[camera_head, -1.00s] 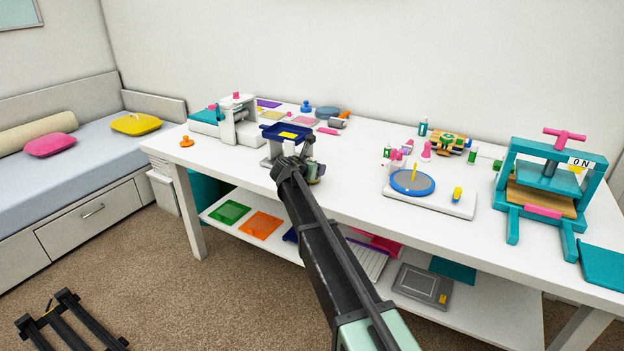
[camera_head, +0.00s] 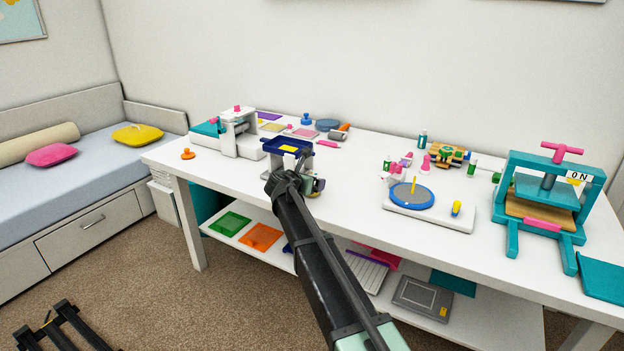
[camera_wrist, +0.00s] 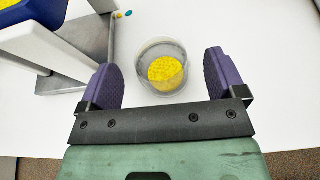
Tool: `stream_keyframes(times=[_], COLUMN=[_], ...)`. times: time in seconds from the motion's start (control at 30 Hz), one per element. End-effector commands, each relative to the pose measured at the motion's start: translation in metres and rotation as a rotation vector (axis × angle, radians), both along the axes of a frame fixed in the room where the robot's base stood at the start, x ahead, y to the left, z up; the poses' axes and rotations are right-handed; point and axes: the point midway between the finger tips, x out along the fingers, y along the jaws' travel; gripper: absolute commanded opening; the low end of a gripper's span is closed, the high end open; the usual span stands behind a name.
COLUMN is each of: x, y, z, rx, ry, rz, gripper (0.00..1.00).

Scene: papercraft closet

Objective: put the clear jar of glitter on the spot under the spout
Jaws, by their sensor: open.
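The clear jar (camera_wrist: 161,68) holds yellow glitter and stands upright on the white table in the wrist view. My gripper (camera_wrist: 165,78) is open, with its two purple fingers on either side of the jar and gaps on both sides. The jar is not clearly visible in the head view, where my gripper (camera_head: 316,185) is beside a stand with a dark blue tray (camera_head: 287,146) on top. In the wrist view, the stand's grey metal base (camera_wrist: 97,42) lies left of the jar. The spout and the spot under it cannot be made out.
The stand's white leg (camera_wrist: 50,45) is close to my left finger in the wrist view. A white press (camera_head: 238,132) stands left of the stand; a blue turntable (camera_head: 411,196) sits right, with clear tabletop between.

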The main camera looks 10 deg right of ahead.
Motion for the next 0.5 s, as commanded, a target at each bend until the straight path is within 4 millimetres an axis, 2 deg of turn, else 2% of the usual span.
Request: stream_keyframes(times=[0.03,0.23,0.37,0.5], x=[-0.013,-0.051,-0.064,-0.067], y=[0.008,0.037,0.048,0.052], z=[0.012,0.031,0.036,0.036], rx=[0.001,0.001,0.000,0.000], ry=[-0.001,0.000,0.000,0.000], rz=[0.003,0.002,0.001,0.000], gripper=[0.89,0.89,0.89,0.89])
